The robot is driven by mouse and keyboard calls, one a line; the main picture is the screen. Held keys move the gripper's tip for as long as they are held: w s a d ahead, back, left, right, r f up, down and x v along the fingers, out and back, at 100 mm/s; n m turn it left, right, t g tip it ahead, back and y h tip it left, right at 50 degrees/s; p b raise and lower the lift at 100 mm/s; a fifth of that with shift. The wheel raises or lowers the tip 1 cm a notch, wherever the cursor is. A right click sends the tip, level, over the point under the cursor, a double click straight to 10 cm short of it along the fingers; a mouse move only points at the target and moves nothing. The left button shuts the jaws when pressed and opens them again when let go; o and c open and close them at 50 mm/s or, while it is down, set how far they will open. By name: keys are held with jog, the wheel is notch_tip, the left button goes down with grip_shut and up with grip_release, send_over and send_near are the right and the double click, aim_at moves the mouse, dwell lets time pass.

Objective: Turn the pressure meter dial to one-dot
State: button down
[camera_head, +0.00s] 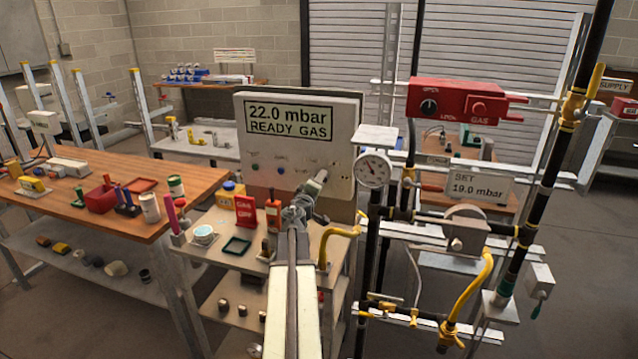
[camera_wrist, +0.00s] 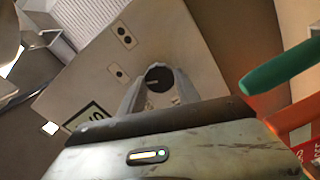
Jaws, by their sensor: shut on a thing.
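The white meter panel (camera_head: 295,160) stands behind the bench with a display reading "22.0 mbar READY GAS". My gripper (camera_head: 313,190) is at the panel's lower right and covers the dial there. In the wrist view, the gripper's two grey fingers (camera_wrist: 158,92) sit on either side of a round black dial (camera_wrist: 158,77) on the panel and are shut on it. The dial has a pale pointer mark, toward the left in that view. Small plates with dark dots (camera_wrist: 123,35) lie beside the dial. I cannot read which mark the pointer meets.
A round gauge (camera_head: 373,169) and black pipes stand right of the panel. A red control box (camera_head: 468,102) is above them. A yellow hose (camera_head: 338,235) curves close to my arm. Red "GAS OFF" sign (camera_head: 245,211) and a red-and-black bottle (camera_head: 273,215) stand left of my arm.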

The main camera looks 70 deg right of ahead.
jog(key=c, duration=0.9)
grip_release()
jog(key=shift+o, duration=0.2)
jog(key=a, duration=0.7)
jog(key=shift+s+a, duration=0.2)
jog(key=shift+a, duration=0.2)
jog(key=shift+w, duration=0.1)
